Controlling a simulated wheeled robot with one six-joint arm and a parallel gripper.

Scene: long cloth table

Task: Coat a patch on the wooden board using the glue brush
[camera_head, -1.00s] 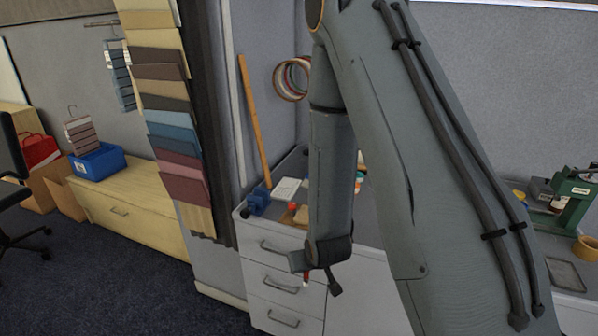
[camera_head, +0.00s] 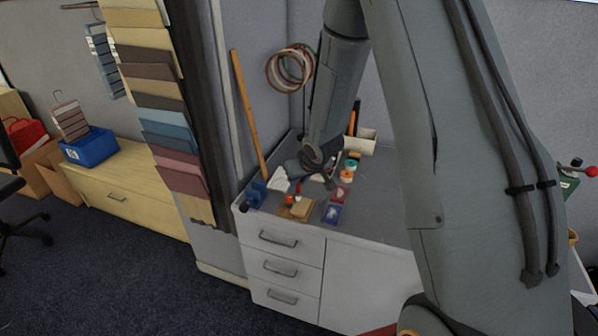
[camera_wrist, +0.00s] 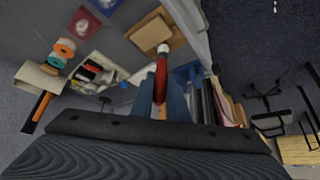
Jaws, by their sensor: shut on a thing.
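My gripper (camera_head: 308,180) is above the back-left part of the grey counter. It is shut on the glue brush, which points down from the jaws. In the wrist view the brush (camera_wrist: 160,80) has a red handle and a pale tip, between my fingers. The wooden board (camera_head: 286,212) lies on the counter near its front edge, just below and in front of the gripper, with a lighter wooden block on it. The board also shows in the wrist view (camera_wrist: 150,30), beyond the brush tip. Whether the tip touches anything cannot be told.
Tape rolls (camera_head: 348,172) and a white holder (camera_head: 361,143) are behind. A blue clamp-like item (camera_head: 256,193) is at the left corner. Free counter lies right of the cards.

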